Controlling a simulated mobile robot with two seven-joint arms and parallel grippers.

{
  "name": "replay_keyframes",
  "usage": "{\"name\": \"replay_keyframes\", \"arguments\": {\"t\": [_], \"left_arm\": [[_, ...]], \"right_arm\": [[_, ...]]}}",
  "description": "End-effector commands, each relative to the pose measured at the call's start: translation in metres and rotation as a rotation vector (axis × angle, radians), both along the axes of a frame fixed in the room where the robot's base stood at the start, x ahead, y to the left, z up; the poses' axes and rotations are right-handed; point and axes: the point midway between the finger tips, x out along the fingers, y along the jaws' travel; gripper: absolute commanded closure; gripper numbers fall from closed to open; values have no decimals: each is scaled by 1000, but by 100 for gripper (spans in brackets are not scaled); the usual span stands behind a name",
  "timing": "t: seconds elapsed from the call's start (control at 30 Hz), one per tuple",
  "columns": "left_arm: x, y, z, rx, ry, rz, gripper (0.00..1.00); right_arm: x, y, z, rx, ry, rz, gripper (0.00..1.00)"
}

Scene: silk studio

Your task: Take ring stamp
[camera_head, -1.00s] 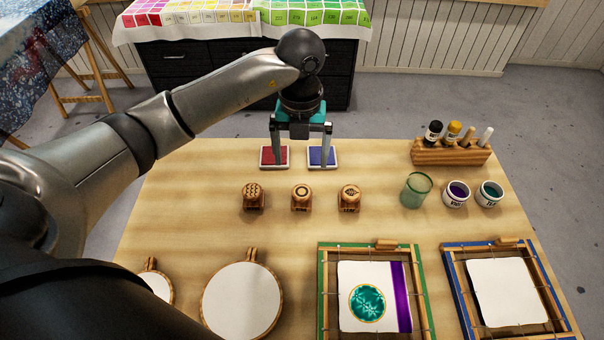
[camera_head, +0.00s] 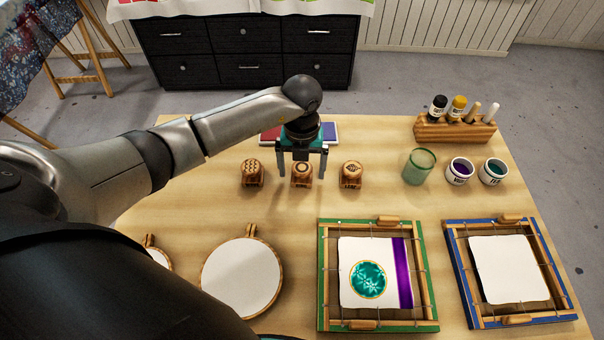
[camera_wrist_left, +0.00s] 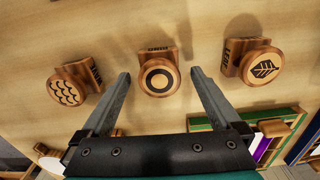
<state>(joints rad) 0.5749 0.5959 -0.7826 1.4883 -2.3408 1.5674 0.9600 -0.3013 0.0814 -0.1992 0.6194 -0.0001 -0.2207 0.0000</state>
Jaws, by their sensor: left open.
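The ring stamp (camera_head: 302,174) is a wooden block with a dark ring on its face, the middle one of three stamps on the table. It also shows in the left wrist view (camera_wrist_left: 158,78), upper centre. My left gripper (camera_head: 302,174) is open, its two fingers pointing down on either side of the ring stamp in the head view. In the left wrist view the open fingers (camera_wrist_left: 158,75) flank the stamp with gaps on both sides. I see no contact. My right gripper is not in view.
A wave stamp (camera_head: 252,173) stands left and a leaf stamp (camera_head: 351,175) right. Behind are red (camera_head: 270,134) and blue (camera_head: 331,131) ink pads, partly hidden by my arm. A green glass (camera_head: 419,167), paint cups, and framed fabrics (camera_head: 375,225) lie right and in front.

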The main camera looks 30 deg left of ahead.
Motion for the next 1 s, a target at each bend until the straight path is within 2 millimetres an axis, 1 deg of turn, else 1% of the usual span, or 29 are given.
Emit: {"name": "replay_keyframes", "arguments": {"t": [0.03,0.13,0.37,0.4,1.0], "left_arm": [[0,0,-8,0,1,2,3],[0,0,-16,0,0,1,3],[0,0,-17,0,-1,0,3],[0,0,-17,0,-1,0,5],[0,0,-16,1,-2,0,72]], "right_arm": [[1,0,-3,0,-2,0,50],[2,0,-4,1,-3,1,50],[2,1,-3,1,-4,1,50],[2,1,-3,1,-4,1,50],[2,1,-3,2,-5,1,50]]}}
